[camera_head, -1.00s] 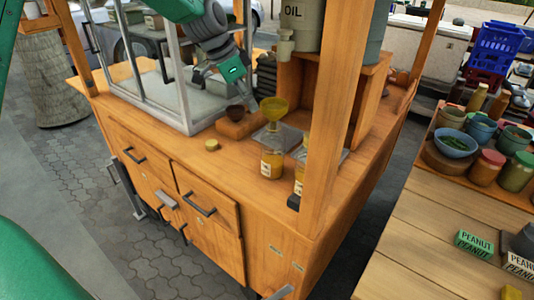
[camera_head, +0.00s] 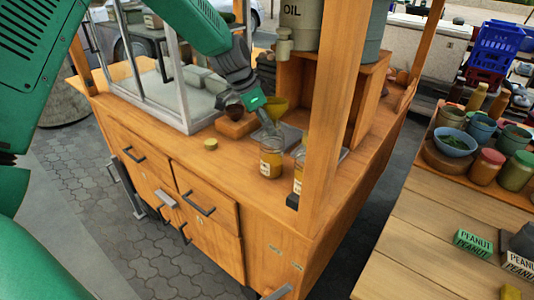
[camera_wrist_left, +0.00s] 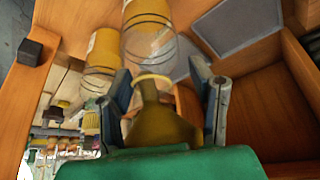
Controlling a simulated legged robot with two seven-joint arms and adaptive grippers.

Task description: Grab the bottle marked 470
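A clear bottle with yellow contents and a pale label (camera_head: 271,160) stands upright near the counter's front edge. A second similar bottle (camera_head: 299,172) stands to its right, partly hidden by the wooden post. The label markings are too small to read. My left gripper (camera_head: 270,122) is just behind and above the first bottle, pointing down. In the left wrist view its two fingers (camera_wrist_left: 165,92) are spread, with a yellow funnel (camera_wrist_left: 158,125) seen between them; contact is unclear. Two bottles (camera_wrist_left: 147,35) (camera_wrist_left: 100,62) show beyond the fingertips. My right gripper is not in view.
A wooden post (camera_head: 329,110) rises right of the bottles. The front counter is mostly clear.

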